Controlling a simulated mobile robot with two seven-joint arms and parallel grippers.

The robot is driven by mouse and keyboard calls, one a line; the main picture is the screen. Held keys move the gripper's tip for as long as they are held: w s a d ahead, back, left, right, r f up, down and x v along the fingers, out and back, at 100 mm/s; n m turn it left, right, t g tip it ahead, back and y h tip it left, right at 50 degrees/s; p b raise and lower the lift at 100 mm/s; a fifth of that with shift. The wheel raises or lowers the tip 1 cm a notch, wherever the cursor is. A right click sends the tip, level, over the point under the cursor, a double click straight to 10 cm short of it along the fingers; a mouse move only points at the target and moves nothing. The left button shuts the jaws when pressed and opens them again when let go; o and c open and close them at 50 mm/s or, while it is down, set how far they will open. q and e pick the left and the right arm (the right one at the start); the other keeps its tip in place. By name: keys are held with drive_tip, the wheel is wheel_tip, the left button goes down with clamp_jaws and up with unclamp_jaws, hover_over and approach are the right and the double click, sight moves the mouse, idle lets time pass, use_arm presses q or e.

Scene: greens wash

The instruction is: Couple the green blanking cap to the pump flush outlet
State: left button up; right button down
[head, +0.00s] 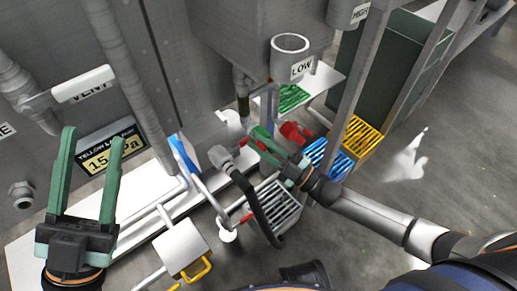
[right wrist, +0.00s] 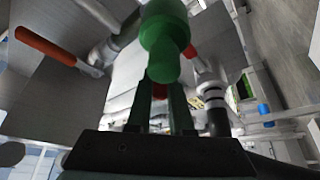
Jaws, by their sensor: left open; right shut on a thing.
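My right gripper (head: 262,146) reaches in from the right among the pipes below the grey housing. In the right wrist view its fingers (right wrist: 163,88) are shut on the green blanking cap (right wrist: 165,38), which stands out beyond the fingertips. In the head view the cap is hard to tell from the green fingers. My left gripper (head: 92,138) is open and empty, fingers pointing up, in front of the grey panel at the left. I cannot tell for sure which pipe end is the pump flush outlet, nor whether the cap touches one.
A grey fitting with a black hose (head: 263,212) is just left of my right gripper. A red part (head: 295,132) is close by; a red handle (right wrist: 45,46) shows in the wrist view. Blue (head: 328,160) and yellow (head: 361,138) crates stand right. Floor at far right is clear.

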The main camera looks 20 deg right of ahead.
drive_tip(key=shift+n+y, duration=0.3)
drive_tip(key=shift+y, duration=0.1)
drive_tip(key=c, duration=0.8)
unclamp_jaws()
drive_tip(key=shift+d+f, duration=0.1)
drive_tip(key=p+v, duration=0.1)
drive_tip(key=v, duration=1.1)
drive_tip(key=shift+d+p, duration=0.2)
drive_tip(key=shift+p, duration=0.15)
drive_tip(key=shift+s, duration=0.1)
